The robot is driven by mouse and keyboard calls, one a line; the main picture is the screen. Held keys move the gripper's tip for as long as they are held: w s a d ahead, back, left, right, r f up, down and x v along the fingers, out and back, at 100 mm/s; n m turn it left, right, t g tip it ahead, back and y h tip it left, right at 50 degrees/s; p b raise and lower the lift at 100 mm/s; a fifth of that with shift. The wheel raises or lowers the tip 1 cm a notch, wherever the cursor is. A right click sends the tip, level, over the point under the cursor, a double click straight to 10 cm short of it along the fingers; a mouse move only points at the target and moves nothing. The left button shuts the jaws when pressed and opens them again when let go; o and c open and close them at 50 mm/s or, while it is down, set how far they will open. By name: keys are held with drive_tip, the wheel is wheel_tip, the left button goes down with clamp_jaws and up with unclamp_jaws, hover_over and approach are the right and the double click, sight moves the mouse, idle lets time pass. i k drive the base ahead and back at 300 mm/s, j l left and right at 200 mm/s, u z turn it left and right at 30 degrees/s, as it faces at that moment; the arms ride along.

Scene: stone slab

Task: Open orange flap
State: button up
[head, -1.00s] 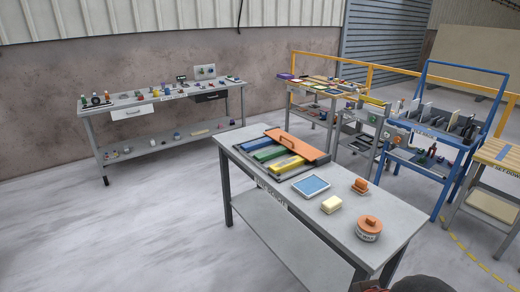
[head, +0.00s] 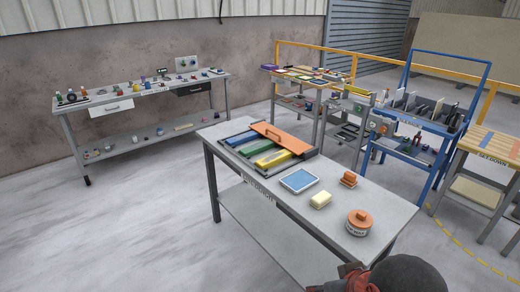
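The orange flap (head: 281,138) is a flat panel with a small knob, tilted at the far right side of a dark tray (head: 314,154) on the grey table. Blue, green and yellow bars (head: 256,146) lie in the tray in front of it. Part of my arm, dark and rounded with a reddish piece, shows at the bottom right edge. My gripper's fingers cannot be made out there, and nothing touches the flap.
A long workbench (head: 130,95) stands behind left. A blue rack (head: 417,125) stands right. Floor at left is clear.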

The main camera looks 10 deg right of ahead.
sight(290, 142)
drive_tip(key=i+j, duration=0.15)
drive_tip(key=i, duration=0.4)
drive_tip(key=i+j+z, duration=0.1)
drive_tip(key=i, duration=0.4)
drive_tip(key=i+j, duration=0.3)
drive_tip(key=i, duration=0.25)
drive_tip(key=i+j+z, duration=0.1)
drive_tip(key=i, duration=0.45)
drive_tip(key=i+j, duration=0.4)
drive_tip(key=i+l+z, duration=0.05)
drive_tip(key=i, duration=0.05)
